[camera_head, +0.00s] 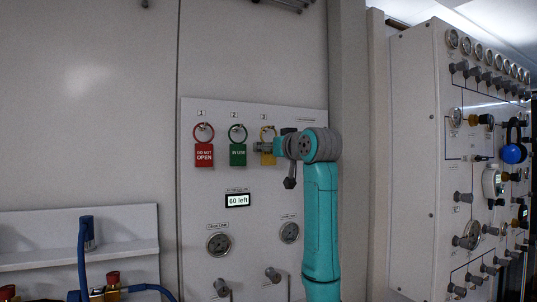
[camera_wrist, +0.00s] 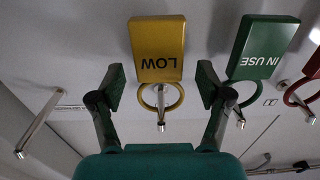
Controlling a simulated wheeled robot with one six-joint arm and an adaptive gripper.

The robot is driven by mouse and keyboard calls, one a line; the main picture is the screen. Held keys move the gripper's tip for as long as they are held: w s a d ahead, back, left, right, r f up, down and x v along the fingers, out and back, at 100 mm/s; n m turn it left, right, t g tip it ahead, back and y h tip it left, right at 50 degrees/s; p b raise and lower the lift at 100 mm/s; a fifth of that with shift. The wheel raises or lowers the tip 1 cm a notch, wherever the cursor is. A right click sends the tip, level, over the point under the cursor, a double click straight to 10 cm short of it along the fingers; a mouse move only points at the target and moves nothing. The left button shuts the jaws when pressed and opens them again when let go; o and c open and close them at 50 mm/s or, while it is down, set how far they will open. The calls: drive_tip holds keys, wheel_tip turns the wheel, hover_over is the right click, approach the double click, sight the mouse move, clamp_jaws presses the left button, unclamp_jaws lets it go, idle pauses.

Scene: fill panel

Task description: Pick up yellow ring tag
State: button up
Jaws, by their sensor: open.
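The yellow ring tag (camera_wrist: 157,50), marked LOW, hangs by its yellow ring (camera_wrist: 175,100) from a metal hook (camera_wrist: 161,122) in the wrist view. In the head view the yellow tag (camera_head: 268,158) hangs under number 3, partly hidden by my gripper (camera_head: 262,147). My gripper (camera_wrist: 161,88) is open in the wrist view, with one finger on each side of the ring and the lower end of the tag. Gaps show between both fingers and the ring; I see no contact.
A green IN USE tag (camera_head: 238,154) hangs close beside the yellow one, with a red DO NOT OPEN tag (camera_head: 204,155) beyond it. A gauge panel (camera_head: 412,150) stands at right.

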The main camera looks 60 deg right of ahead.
drive_tip(key=shift+x, duration=0.85)
drive_tip(key=c, duration=1.1)
drive_tip(key=shift+o, duration=0.2)
drive_tip(key=shift+r, duration=0.15)
